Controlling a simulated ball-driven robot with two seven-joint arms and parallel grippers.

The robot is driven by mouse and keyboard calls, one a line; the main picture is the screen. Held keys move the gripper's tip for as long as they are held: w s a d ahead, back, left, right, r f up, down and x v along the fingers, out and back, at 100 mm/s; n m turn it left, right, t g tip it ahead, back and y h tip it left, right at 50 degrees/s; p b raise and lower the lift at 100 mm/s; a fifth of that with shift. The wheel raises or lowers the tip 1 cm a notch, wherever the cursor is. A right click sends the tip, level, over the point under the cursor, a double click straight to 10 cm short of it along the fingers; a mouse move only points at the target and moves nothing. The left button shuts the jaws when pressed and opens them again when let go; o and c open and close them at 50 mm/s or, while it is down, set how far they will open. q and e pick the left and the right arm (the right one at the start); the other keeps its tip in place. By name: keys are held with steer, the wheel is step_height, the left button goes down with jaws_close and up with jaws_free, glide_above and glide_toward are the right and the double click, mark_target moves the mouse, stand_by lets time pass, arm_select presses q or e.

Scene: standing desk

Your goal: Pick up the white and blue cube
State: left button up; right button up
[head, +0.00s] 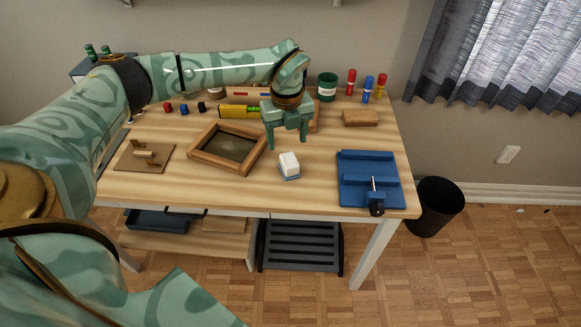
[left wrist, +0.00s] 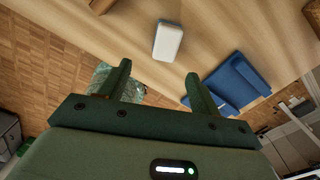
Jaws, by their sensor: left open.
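The white and blue cube (head: 289,165) stands on the wooden desk (head: 318,177), near its front edge and middle, with a white top and a blue lower part. In the left wrist view the cube (left wrist: 168,41) shows mostly white, beyond the fingertips and between their lines. My left gripper (head: 288,147) is open and empty, pointing down above the desk, behind the cube in the head view. Its two green fingers also show in the left wrist view (left wrist: 158,75), apart from the cube. My right gripper is not in view.
A wooden frame tray (head: 204,158) lies left of the cube. A blue vise-like fixture (head: 367,180) sits to the right. A wooden block (head: 360,118), a green cup (head: 327,86) and several coloured bottles stand at the back. Desk around the cube is clear.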

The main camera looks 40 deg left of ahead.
mark_target(290, 161)
arm_select(q)
step_height(290, 161, down, 6)
steer(key=shift+r+b, duration=0.25)
steer(key=shift+b, duration=0.4)
steer(key=f+b, duration=0.1)
steer(key=f, duration=0.1)
steer(key=w+f+b, duration=0.1)
steer(key=f, duration=0.2)
steer(key=shift+d+f+b, duration=0.1)
steer(key=shift+f+b, duration=0.05)
steer(key=shift+b, duration=0.25)
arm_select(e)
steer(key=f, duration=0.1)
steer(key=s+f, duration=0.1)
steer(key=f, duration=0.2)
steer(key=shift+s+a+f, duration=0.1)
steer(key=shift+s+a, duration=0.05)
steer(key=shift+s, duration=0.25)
arm_select(q)
steer(key=shift+r, duration=0.2)
steer(key=shift+c, duration=1.2)
steer(key=c, duration=0.9)
